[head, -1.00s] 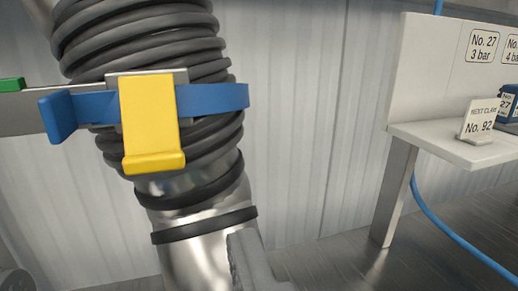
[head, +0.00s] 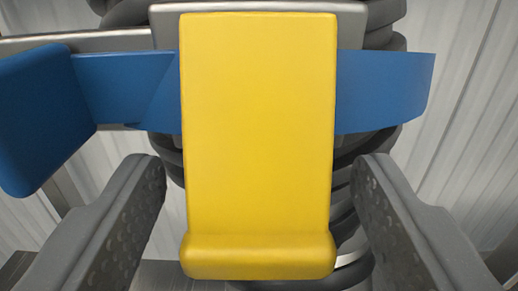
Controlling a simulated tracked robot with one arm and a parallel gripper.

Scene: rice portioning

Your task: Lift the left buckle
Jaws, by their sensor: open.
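A yellow buckle (head: 258,130) fills the middle of the head view, with a thicker lip (head: 258,256) along its lower end. It lies flat over a blue strap (head: 385,92) that crosses behind it. My gripper (head: 260,190) is open. Its left finger (head: 125,225) is to the left of the buckle's lower part and its right finger (head: 395,220) to the right, with a gap on both sides. Neither finger appears to touch the buckle. Only one buckle shows.
A black ribbed hose (head: 385,15) runs behind the buckle. A blue block-like strap end (head: 38,120) sticks out at the left, near a grey metal bar (head: 90,40). A pale corrugated wall (head: 465,130) stands behind.

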